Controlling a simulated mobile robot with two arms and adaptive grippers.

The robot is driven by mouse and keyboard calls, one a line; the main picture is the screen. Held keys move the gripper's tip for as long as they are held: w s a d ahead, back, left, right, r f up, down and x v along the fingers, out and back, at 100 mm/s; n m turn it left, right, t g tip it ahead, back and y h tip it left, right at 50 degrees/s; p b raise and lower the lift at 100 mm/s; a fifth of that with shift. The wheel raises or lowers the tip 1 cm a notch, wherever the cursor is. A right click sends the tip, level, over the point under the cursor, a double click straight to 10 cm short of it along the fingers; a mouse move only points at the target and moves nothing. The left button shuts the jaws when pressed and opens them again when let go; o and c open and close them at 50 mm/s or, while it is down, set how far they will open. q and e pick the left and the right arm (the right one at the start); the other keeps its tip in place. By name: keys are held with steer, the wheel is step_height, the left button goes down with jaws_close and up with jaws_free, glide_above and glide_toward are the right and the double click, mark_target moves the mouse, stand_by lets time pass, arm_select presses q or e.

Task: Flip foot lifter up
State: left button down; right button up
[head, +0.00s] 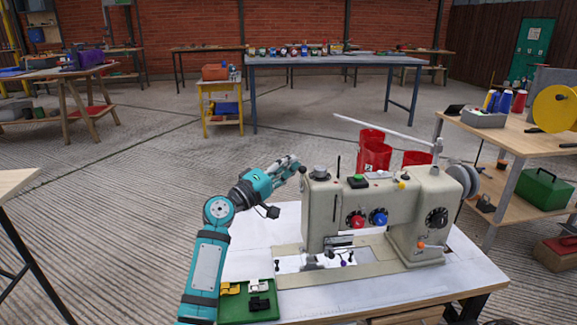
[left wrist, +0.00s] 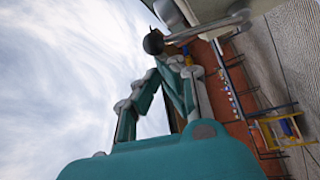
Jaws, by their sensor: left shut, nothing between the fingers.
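A cream sewing machine (head: 330,200) stands on a white-topped table (head: 350,300). My left gripper (head: 294,162) is at the upper left end of the machine head, beside its top corner. The left wrist view shows its fingers (left wrist: 178,75) shut with nothing between them. Just beyond the fingertips there is a grey lever with a black ball knob (left wrist: 153,42), which may be the foot lifter. It reaches out from the machine body (left wrist: 185,8). I cannot tell whether the fingers touch it. In the head view this lever is hidden. My right gripper is out of view.
A green tray (head: 235,311) with small presser feet lies on the table's left side. A pale rod (head: 380,130) extends above the machine. Red bins (head: 373,155) stand behind it. A workbench (head: 500,135) is at the right.

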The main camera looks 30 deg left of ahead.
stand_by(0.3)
arm_select(q)
steer(key=v, duration=1.2)
steer(key=shift+f, duration=0.1)
